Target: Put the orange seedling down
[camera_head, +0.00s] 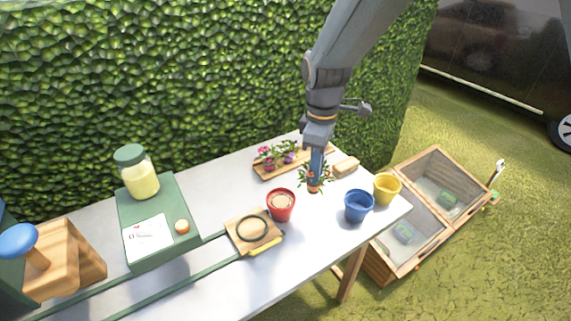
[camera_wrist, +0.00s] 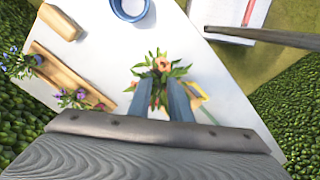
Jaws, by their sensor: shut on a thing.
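The orange seedling (camera_head: 313,180) has green leaves and an orange bloom. My gripper (camera_head: 316,170) points down and is shut on it, near the right part of the white table (camera_head: 330,233). In the wrist view the orange seedling (camera_wrist: 160,68) sits at the fingertips of my gripper (camera_wrist: 172,92). Its lower end is mostly hidden, and I cannot tell whether it touches the table. A red pot (camera_head: 281,205) with brown fill stands to its left. A blue pot (camera_head: 358,206) and a yellow pot (camera_head: 386,188) stand to its right.
A wooden tray (camera_head: 268,172) with pink and purple seedlings lies behind, beside a wooden block (camera_head: 346,165). A wooden plate with a ring (camera_head: 238,233) lies left of the red pot. A green box with a jar (camera_head: 139,185) stands farther left. A hedge borders the back.

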